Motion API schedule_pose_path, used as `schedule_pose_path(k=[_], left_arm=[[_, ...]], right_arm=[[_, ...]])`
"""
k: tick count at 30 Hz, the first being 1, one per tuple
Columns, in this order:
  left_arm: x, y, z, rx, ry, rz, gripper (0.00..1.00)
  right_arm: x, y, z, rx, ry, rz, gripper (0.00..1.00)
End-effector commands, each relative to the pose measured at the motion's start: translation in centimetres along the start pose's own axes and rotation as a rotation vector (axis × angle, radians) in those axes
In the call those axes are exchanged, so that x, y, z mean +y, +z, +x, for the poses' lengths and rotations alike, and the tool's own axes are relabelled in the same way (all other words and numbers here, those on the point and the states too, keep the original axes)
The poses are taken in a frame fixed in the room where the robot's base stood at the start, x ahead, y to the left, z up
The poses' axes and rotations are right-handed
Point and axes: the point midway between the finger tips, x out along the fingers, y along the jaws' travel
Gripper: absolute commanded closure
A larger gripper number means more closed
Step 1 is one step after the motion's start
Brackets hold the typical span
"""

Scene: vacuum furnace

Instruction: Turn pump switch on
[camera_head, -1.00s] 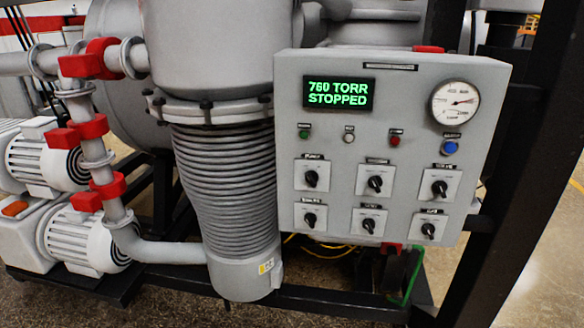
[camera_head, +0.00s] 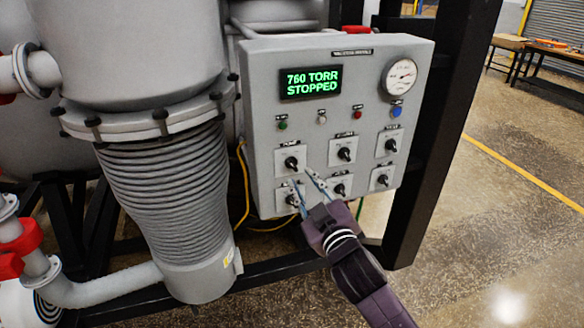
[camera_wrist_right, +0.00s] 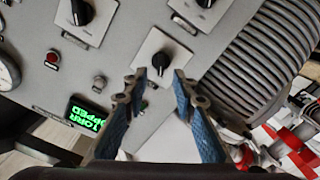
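The pump switch (camera_head: 291,163) is a black rotary knob on a pale square plate, at the left of the upper switch row. My right gripper (camera_head: 301,179) is in front of the panel, just below and right of this knob in the head view. In the right wrist view the pump switch (camera_wrist_right: 160,61) shows between the two open blue-grey fingertips (camera_wrist_right: 156,78). The knob lies slightly beyond the tips; I cannot tell whether they touch anything. The gripper partly covers the lower-row switches in the head view. My left gripper is not in view.
The grey control panel (camera_head: 262,120) carries a display (camera_head: 311,82) reading "760 TORR STOPPED", a round gauge (camera_head: 400,76), small buttons and several other knobs close by. A ribbed bellows (camera_head: 165,190) stands to its left, a black frame post (camera_head: 440,110) to its right.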

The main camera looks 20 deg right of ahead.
Motion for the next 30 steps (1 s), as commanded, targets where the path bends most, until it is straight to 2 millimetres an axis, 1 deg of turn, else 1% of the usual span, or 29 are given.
schedule_pose_path(k=[1, 4, 6, 10, 16, 23, 30], left_arm=[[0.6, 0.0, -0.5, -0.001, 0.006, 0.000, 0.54], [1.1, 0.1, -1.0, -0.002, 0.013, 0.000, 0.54], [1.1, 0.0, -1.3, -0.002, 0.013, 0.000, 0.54], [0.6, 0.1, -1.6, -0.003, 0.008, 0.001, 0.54], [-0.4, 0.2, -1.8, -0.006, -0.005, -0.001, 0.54], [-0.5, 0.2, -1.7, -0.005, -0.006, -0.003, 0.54], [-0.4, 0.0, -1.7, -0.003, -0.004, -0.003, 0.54]], right_arm=[[0.2, -0.3, 0.9, 0.000, 0.001, 0.000, 0.75], [0.1, -0.3, 2.5, 0.000, 0.000, 0.000, 0.75], [0.1, -0.2, 3.5, -0.001, 0.000, 0.000, 0.75], [0.0, -0.1, 5.0, -0.001, -0.001, 0.000, 0.75], [-0.1, 0.0, 5.9, 0.000, -0.001, 0.001, 0.75], [-0.1, 0.0, 5.9, -0.001, -0.002, 0.001, 0.75], [-0.1, 0.0, 5.9, -0.001, -0.002, 0.001, 1.00]])
